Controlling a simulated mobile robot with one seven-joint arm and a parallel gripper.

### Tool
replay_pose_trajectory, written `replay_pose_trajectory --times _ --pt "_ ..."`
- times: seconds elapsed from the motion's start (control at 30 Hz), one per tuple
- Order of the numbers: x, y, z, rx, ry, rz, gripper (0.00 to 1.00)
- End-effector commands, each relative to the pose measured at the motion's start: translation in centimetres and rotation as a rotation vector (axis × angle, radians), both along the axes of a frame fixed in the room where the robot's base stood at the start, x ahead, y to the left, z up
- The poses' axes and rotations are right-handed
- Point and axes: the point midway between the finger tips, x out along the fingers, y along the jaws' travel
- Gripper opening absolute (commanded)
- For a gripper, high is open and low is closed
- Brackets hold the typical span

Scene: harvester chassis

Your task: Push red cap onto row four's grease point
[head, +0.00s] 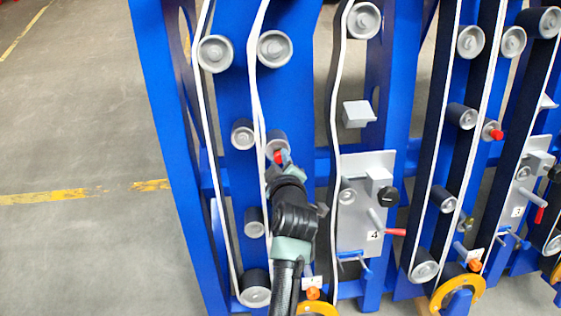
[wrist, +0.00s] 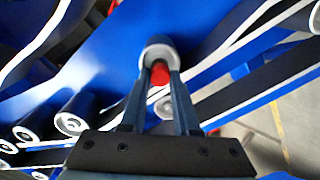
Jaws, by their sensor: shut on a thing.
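My gripper (head: 282,158) is shut on the red cap (head: 278,157) in front of a grey roller (head: 277,142) on the blue frame, left of the plate marked 4 (head: 372,235). In the wrist view, the two fingers of my gripper (wrist: 160,72) flank the red cap (wrist: 160,74), and the roller's round end (wrist: 160,49) is just beyond the fingertips. The fingers and cap hide the middle of the roller face, so the grease point is not visible. I cannot tell whether the cap touches it.
White-edged belts (head: 256,90) run close on both sides of my gripper. A grey plate with a red-handled lever (head: 395,232) and black knob (head: 389,197) stands to the right. Row three has a red cap (head: 497,134) on a roller. The floor (head: 70,130) at left is clear.

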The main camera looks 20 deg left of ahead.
Motion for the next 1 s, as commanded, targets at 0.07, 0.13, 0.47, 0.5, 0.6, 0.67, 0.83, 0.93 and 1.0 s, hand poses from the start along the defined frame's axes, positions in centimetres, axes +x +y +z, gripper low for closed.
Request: replay_pose_trajectory --times 0.07,0.13,0.47,0.5,0.6,0.67,0.83,0.93,1.0 --pt "0.2 0.1 -0.2 0.0 -0.001 0.001 0.0" --pt "0.3 0.2 -0.2 0.0 -0.001 0.001 0.0" --pt "1.0 0.5 -0.7 0.0 -0.001 0.001 0.0" --pt "1.1 0.5 -0.7 0.0 -0.001 0.001 0.0" --pt "1.1 0.5 -0.6 0.0 -0.001 0.001 0.39" --pt "1.1 0.5 -0.6 0.0 -0.001 0.001 0.5" --pt "1.1 0.5 -0.6 0.0 -0.001 0.001 0.65" --pt "1.1 0.5 -0.6 0.0 -0.001 0.001 0.65" --pt "1.1 0.5 -0.6 0.001 0.0 0.001 0.65"
